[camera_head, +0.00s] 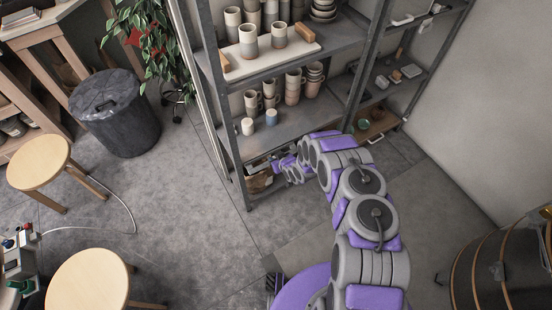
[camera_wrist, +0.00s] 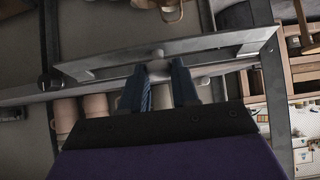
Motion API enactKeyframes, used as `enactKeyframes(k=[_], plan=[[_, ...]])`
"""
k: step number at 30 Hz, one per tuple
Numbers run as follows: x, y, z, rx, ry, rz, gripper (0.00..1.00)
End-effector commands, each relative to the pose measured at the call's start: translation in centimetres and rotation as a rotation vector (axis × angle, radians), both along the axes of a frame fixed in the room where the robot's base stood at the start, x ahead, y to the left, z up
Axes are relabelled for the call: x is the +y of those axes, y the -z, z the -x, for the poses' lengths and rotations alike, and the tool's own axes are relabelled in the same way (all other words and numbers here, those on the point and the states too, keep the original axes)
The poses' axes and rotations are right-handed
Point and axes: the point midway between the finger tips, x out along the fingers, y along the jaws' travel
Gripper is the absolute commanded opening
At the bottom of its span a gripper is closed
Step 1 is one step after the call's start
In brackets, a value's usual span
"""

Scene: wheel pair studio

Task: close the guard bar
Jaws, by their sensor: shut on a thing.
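My gripper (camera_wrist: 158,76) shows in the wrist view with its two dark fingers on either side of a pale piece at the guard bar. In the head view my gripper (camera_head: 284,167) reaches low at the front of the metal shelf rack (camera_head: 290,140); the guard bar cannot be clearly made out there.
Cups (camera_head: 249,40) and bowls stand on the rack's shelves above my arm. A black bin (camera_head: 114,112), a plant (camera_head: 150,40) and round stools (camera_head: 88,280) stand to the left. A wooden barrel-like tub (camera_head: 500,268) is at lower right. Grey floor between is clear.

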Motion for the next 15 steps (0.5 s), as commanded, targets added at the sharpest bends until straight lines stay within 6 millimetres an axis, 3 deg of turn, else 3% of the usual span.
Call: enactKeyframes(k=[1,15], plan=[[0.19,-0.73,-0.29,0.017,-0.001,0.014,0.0],[0.49,-1.66,-1.15,0.215,0.004,0.143,0.0]])
